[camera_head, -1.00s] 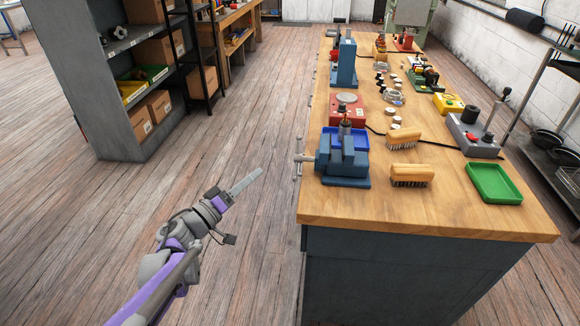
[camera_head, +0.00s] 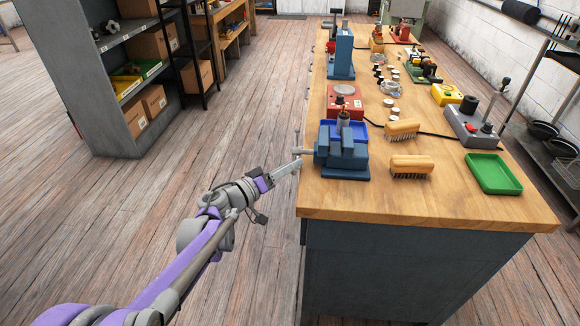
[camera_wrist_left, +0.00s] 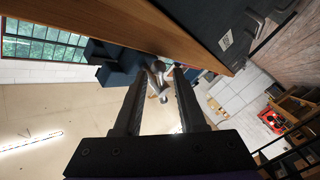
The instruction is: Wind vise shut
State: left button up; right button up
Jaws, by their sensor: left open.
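The blue vise (camera_head: 342,160) sits at the near left edge of the wooden workbench. Its metal screw and crank handle (camera_head: 297,143) stick out to the left past the bench edge. My left gripper (camera_head: 296,166) is at the lower part of the handle, outside the bench edge. In the left wrist view the gripper (camera_wrist_left: 163,88) is open, with the grey handle (camera_wrist_left: 157,80) showing between and beyond its fingertips; I cannot tell whether they touch. The vise (camera_wrist_left: 115,65) shows behind it. A small upright part stands behind the vise jaws. My right gripper is not in view.
The workbench (camera_head: 430,212) carries two wooden brushes (camera_head: 411,165), a green tray (camera_head: 493,173), a blue tray (camera_head: 360,130) behind the vise and a grey control box (camera_head: 472,125). A shelf unit (camera_head: 120,100) stands at the left. The floor left of the bench is free.

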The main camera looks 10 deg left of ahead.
pick_arm(q)
jog(key=shift+w, duration=0.1)
grip_shut()
jog(key=shift+f, duration=0.1)
dwell(0.4)
jog(key=shift+w+f+m+t+h+b, duration=0.35)
jog(key=shift+m+h+b, duration=0.35)
jog(key=shift+m+h, duration=0.25)
jog(key=shift+w+f+m+t+h+b, duration=0.25)
jog(key=shift+m+h+b, duration=0.45)
jog(key=shift+m, duration=0.35)
jog(key=shift+w+f+m+t+h+b, duration=0.25)
jog(key=shift+w+m+t+h+b, duration=0.15)
jog(key=shift+m+h+b, duration=0.4)
jog(key=shift+m, duration=0.4)
